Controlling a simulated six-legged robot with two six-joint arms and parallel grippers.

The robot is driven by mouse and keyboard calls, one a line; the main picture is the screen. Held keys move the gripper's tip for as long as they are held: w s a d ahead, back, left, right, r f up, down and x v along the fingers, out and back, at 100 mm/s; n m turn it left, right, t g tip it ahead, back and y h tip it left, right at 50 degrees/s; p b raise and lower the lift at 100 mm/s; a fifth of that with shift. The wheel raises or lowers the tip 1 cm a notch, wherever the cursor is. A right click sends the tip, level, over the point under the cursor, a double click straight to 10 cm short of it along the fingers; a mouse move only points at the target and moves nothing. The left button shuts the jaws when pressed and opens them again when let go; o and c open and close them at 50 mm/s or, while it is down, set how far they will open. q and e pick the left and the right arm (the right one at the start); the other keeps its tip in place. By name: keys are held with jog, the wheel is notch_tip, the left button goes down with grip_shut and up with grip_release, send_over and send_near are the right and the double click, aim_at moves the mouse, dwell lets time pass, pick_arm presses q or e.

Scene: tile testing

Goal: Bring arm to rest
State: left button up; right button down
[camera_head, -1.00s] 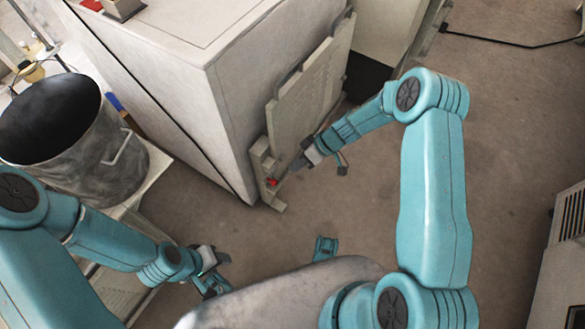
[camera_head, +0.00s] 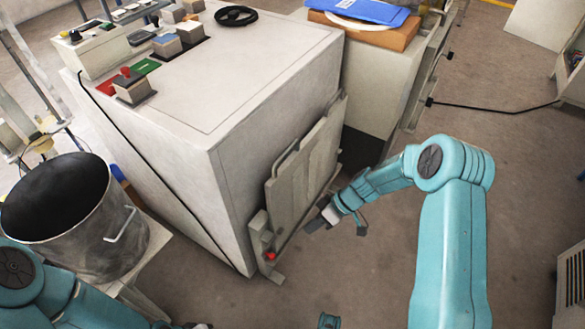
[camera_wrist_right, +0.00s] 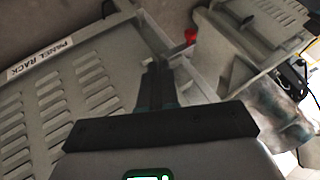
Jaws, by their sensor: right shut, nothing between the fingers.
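My right arm comes in from the right in the head view. Its gripper (camera_head: 318,224) is beside the lower edge of the panel rack on the white cabinet's side. In the right wrist view the two dark fingers (camera_wrist_right: 158,78) lie together with nothing between them. The slotted panel rack (camera_wrist_right: 60,95), labelled "PANEL RACK", fills the left of that view. A red knob (camera_wrist_right: 190,36) shows beyond the fingertips; it is also low on the rack in the head view (camera_head: 270,255). Of my left gripper (camera_head: 195,326), only a sliver shows at the bottom edge.
The large white cabinet (camera_head: 190,80) carries switch boxes and a black ring (camera_head: 236,16). A metal pot (camera_head: 85,215) stands on a small stand at left. A cable (camera_head: 500,110) crosses the floor at upper right. Open floor (camera_head: 530,180) lies right of my right arm.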

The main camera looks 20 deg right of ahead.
jog(key=shift+s+a, duration=0.1)
jog(key=s+a+f+m+g+h, duration=0.15)
jog(key=s+a+m, duration=0.3)
jog(key=s, duration=0.55)
jog(key=s+a+f+m+h, duration=0.25)
jog(key=s+a+m, duration=0.2)
jog(key=s, duration=0.45)
notch_tip(320, 180, up, 27)
jog(key=p, duration=2.7)
jog(key=shift+s+a+f, duration=0.15)
jog(key=shift+s+a, duration=0.15)
jog(key=shift+s, duration=0.15)
jog(key=shift+f+t, duration=0.1)
jog(key=shift+t, duration=0.15)
jog(key=shift+m, duration=0.3)
